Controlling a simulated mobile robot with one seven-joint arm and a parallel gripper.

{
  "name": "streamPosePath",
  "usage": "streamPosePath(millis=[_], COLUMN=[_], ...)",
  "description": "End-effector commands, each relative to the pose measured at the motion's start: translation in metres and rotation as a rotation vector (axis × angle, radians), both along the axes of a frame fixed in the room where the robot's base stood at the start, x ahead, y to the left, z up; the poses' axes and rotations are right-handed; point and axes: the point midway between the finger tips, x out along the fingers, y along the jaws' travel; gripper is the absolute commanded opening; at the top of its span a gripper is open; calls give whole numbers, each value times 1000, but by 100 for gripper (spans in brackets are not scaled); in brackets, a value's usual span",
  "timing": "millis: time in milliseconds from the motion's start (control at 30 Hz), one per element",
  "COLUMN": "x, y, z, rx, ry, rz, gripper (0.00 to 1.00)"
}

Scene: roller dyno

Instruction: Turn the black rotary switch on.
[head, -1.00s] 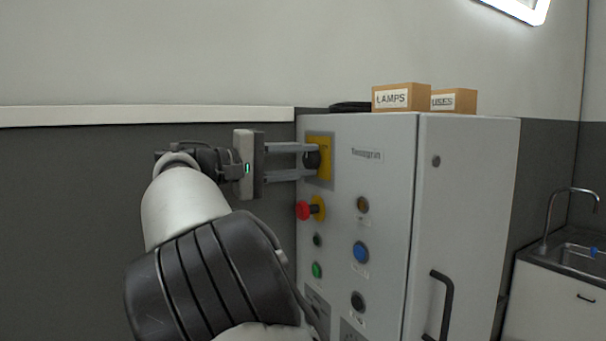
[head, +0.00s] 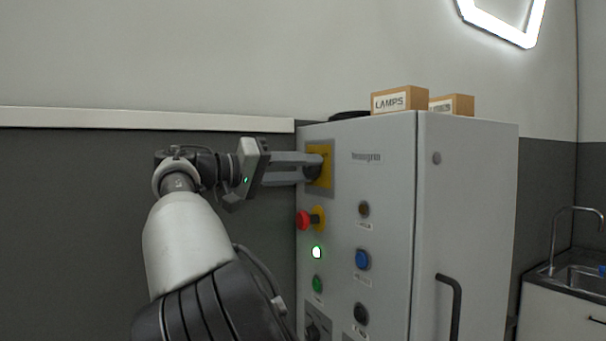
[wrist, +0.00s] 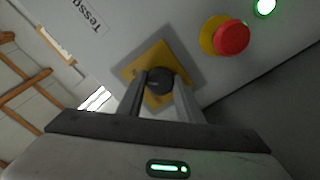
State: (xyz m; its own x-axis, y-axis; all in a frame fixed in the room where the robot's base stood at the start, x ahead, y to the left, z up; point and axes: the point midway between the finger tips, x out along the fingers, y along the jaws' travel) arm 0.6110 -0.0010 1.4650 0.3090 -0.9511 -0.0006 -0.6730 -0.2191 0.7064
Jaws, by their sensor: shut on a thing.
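The black rotary switch (wrist: 159,80) sits on a yellow plate (head: 326,166) at the upper left of the grey cabinet's front. In the wrist view the yellow plate (wrist: 150,62) looks tilted, and the knob lies between my fingertips. My gripper (head: 312,167) is shut on the knob, with its fingers reaching in from the left; it also shows in the wrist view (wrist: 160,84). In the head view the fingers hide much of the knob. A small lamp (head: 316,252) below the switch glows whitish green; it is also bright in the wrist view (wrist: 265,6).
A red emergency stop button (head: 304,220) sticks out just below the switch. A blue button (head: 362,259), a green button (head: 317,284) and a door handle (head: 449,300) are lower on the cabinet (head: 385,200). Cardboard boxes (head: 400,99) stand on top.

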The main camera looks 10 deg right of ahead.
Motion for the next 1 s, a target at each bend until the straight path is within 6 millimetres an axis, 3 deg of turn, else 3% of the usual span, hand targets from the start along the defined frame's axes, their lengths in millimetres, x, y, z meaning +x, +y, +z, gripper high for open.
streamPosePath(millis=[467,500,600,1000], x=[0,0,0,-2], y=[0,0,0,7], z=[0,0,0,0], rx=[5,5,5,4], ry=[-15,-15,-14,-13], rz=[1,1,1,1], gripper=[10,34,51,51])
